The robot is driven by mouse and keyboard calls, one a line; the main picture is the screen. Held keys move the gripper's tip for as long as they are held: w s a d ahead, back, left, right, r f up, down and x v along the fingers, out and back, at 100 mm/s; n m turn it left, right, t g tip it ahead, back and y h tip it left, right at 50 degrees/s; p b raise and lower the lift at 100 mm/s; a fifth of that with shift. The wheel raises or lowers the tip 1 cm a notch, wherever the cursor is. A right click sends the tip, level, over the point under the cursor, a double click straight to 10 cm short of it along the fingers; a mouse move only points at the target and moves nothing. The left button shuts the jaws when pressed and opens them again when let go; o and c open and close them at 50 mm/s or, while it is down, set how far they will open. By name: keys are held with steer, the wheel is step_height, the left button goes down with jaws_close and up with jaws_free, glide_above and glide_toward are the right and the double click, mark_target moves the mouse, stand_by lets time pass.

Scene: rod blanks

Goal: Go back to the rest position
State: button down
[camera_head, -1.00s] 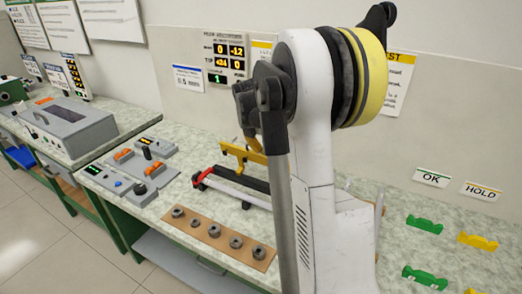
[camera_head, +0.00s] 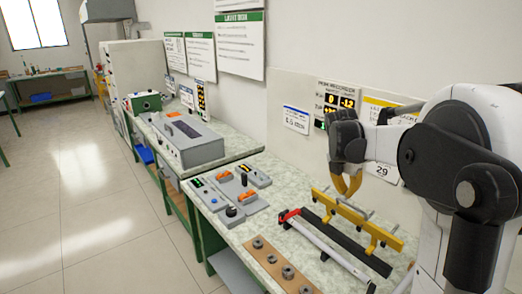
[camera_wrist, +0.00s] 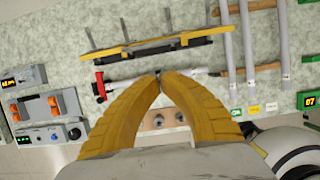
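My gripper (camera_head: 347,192) is above the bench at the right of the head view, its yellow fingers pointing down. In the wrist view the fingertips (camera_wrist: 158,76) meet, with nothing visible held between them. A pale rod (camera_head: 325,247) lies along the front of the rail. The yellow rack also shows in the wrist view (camera_wrist: 135,47). Several pale rods (camera_wrist: 248,60) lie side by side at its right.
A brown board (camera_head: 262,256) with several round metal collars lies at the bench front. Small control boxes (camera_head: 232,192) stand to its left. The floor (camera_head: 90,200) at the left is clear.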

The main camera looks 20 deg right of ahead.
steer(key=s+a+r+m+t+y+b, duration=0.1)
steer(key=s+a+r+m+t, duration=0.1)
steer(key=s+a+m, duration=0.45)
steer(key=s+a+r+m+t, duration=0.1)
steer(key=s+a+m, duration=0.15)
steer(key=a, duration=0.75)
steer(key=s+a+f+m+t+y+b, duration=0.1)
steer(key=s+a+f+m, duration=0.4)
steer(key=s+a+m, duration=0.5)
steer(key=a+m+t+y, duration=0.1)
steer(key=m+t, duration=0.1)
steer(key=shift+s+a+m+y, duration=0.3)
steer(key=shift+a+m, duration=0.1)
